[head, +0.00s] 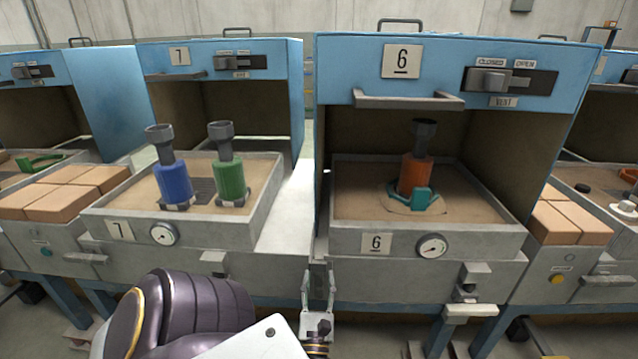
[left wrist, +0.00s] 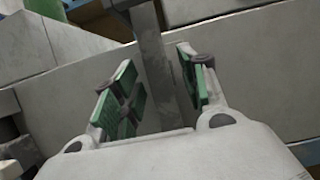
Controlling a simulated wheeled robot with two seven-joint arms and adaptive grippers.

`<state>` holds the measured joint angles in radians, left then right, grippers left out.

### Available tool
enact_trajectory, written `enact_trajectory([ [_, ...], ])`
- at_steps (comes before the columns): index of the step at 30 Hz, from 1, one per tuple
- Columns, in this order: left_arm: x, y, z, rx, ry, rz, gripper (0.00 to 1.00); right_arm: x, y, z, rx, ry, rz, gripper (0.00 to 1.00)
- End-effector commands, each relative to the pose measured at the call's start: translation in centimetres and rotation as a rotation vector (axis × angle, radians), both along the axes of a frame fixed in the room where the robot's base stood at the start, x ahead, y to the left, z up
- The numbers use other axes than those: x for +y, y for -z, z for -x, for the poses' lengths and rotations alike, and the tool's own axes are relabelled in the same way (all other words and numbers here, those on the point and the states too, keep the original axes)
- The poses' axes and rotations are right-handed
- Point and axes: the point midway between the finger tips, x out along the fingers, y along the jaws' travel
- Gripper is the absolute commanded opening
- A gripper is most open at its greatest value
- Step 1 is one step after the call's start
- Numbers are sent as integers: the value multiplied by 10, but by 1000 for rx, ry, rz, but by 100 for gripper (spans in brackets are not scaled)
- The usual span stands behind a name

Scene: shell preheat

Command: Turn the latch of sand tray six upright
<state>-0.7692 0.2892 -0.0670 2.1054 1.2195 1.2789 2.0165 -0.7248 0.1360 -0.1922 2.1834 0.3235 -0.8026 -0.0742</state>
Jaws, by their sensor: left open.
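Sand tray six (head: 350,240) is a grey, sand-filled tray in the mouth of the blue oven marked 6. My left gripper (head: 318,278) is open, low in front of the gap between benches seven and six, left of that fitting. In the left wrist view its green-padded fingers (left wrist: 158,88) stand either side of a grey upright bar (left wrist: 153,60). My right gripper is not seen.
Tray seven (head: 270,200) with blue and green cylinders is at left. Oven six has a front handle (head: 408,101) and a vent slider (head: 490,80) by "CLOSED". Bricks (head: 575,225) flank the right side. A bracket (head: 470,312) juts below the fitting.

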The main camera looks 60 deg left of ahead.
Motion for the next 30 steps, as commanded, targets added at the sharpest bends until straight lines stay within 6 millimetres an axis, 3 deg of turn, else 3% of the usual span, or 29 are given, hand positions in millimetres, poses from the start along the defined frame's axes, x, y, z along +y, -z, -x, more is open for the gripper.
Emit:
enact_trajectory([
  [19,-47,26,37,3,0,2,43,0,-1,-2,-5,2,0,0],
  [30,-54,29,42,2,1,1,43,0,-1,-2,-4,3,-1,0],
])
